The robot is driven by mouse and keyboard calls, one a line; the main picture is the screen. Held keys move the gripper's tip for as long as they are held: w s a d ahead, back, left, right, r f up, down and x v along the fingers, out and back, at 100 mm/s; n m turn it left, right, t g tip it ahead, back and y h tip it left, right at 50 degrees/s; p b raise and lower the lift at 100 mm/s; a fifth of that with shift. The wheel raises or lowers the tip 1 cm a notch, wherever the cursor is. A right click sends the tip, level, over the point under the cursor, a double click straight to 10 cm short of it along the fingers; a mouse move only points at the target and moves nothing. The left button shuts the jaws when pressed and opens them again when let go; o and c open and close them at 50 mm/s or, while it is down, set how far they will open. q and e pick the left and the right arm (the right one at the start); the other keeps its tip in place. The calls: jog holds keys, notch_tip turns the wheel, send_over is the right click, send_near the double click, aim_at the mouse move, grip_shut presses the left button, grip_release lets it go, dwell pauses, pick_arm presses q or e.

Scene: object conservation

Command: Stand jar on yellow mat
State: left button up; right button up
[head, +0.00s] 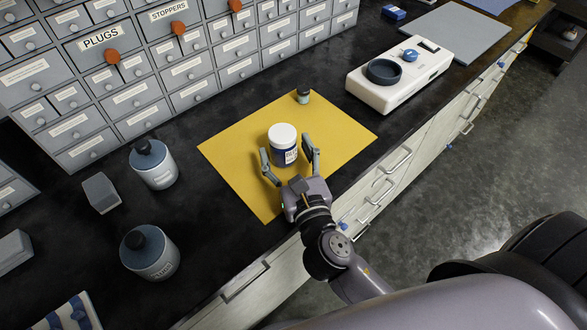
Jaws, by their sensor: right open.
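A jar (283,149) with a white lid and a dark blue, labelled body stands upright on the yellow mat (240,140). My right gripper (290,162) is open, with one finger on each side of the jar's lower part. I cannot tell whether the fingers touch it. A small dark-capped vial (303,96) stands near the mat's far edge. My left gripper is not in view.
Two dark-capped bottles (153,165) (150,253) and grey blocks (101,193) stand left of the mat. A white device (400,75) is at the right. Labelled drawers (130,98) line the back. The counter's front edge runs close to the mat.

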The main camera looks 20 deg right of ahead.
aim_at(287, 154)
jog(key=s+b, duration=0.1)
jog(key=s, duration=0.4)
jog(key=shift+a, duration=0.15)
dwell(0.4)
